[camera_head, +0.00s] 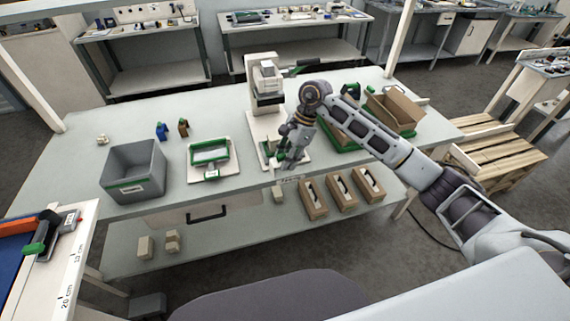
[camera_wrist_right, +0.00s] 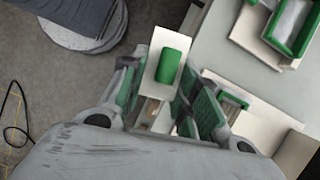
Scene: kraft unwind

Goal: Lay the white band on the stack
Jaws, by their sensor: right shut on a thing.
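My right gripper (camera_head: 288,162) is over the front edge of the workbench, beside the white press stand (camera_head: 262,95). It also shows in the right wrist view (camera_wrist_right: 160,98), with green-padded fingers. It is shut on a flat white piece with a green block on it (camera_wrist_right: 168,38), which I take to be the white band. This piece sticks out past the fingertips, and the fingers hide part of it. In the head view it is too small to make out clearly. I cannot tell which thing is the stack. My left gripper is not in view.
A green frame on a white plate (camera_head: 228,171) and a grey bin (camera_head: 118,186) stand left on the bench. A cardboard tray (camera_head: 402,118) stands right. Several brown boxes (camera_head: 312,208) and pale blocks (camera_head: 145,247) lie lower. The bench front between bin and plate is clear.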

